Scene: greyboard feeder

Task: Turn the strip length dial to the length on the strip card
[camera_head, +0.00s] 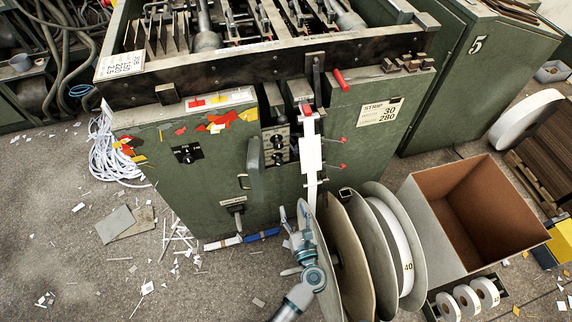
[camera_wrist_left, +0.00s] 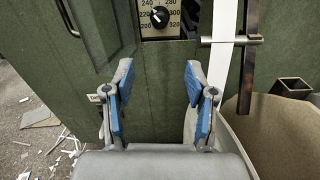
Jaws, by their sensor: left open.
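The strip card (camera_head: 380,111) on the green machine's front reads STRIP, with 30 and 280 in large figures. A black dial knob (camera_wrist_left: 160,17) sits on a pale scale at the top of the wrist view, with 240, 260, 280, 300 and 320 around it. Its pointer seems to lean to the upper left; the exact reading is unclear. In the head view two dark knobs, one above the other (camera_head: 277,150), show on the recessed panel. My left gripper (camera_head: 293,215) is open and empty, below and in front of the panel. It also shows in the wrist view (camera_wrist_left: 162,100), its blue-padded fingers apart, below the dial.
A white strip (camera_head: 311,150) hangs just right of the panel, near red-tipped levers. A green handle (camera_head: 255,168) stands out left of the panel. Large reels (camera_head: 345,250) stand close right of my gripper. An open box (camera_head: 470,215) is farther right. Scraps litter the floor.

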